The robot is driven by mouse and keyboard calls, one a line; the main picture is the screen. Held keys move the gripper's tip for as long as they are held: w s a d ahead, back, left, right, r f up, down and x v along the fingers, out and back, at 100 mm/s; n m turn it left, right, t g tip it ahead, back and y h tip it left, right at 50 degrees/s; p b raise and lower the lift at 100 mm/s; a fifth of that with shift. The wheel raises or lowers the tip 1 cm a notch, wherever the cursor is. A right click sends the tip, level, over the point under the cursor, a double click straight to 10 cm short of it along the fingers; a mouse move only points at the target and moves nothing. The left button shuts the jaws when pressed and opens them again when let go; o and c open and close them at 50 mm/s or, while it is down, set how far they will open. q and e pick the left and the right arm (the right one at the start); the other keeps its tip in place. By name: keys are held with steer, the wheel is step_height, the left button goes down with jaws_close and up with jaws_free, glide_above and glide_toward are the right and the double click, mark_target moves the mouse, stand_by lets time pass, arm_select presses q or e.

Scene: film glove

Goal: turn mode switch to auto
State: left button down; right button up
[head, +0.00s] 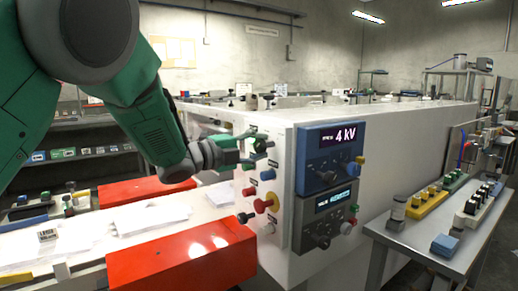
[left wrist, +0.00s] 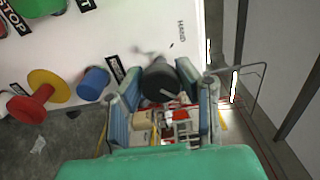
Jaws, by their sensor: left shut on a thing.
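The mode switch, a black knob (left wrist: 160,80), sits on the white side panel (left wrist: 110,40) with the word HAND printed beside it. My left gripper (left wrist: 158,72) is shut on this knob, one blue-padded finger on each side of it. In the head view my left gripper (head: 255,149) reaches the upper part of the panel from the left, and its fingers partly hide the knob. Whether the knob points to HAND or another position cannot be told. My right gripper is not in view.
Below the gripper are a blue button (head: 268,174), a red button (head: 249,191) and a red knob on yellow (head: 266,204). Red covers (head: 180,262) flank the conveyor. A side table (head: 420,240) stands right.

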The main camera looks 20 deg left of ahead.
arm_select(q)
steer(key=c, duration=1.3)
jaws_free()
steer(key=shift+s+d+f, duration=0.1)
steer(key=shift+f, duration=0.15)
steer(key=shift+o, duration=0.9)
steer(key=shift+r, duration=0.1)
steer(key=v, duration=1.2)
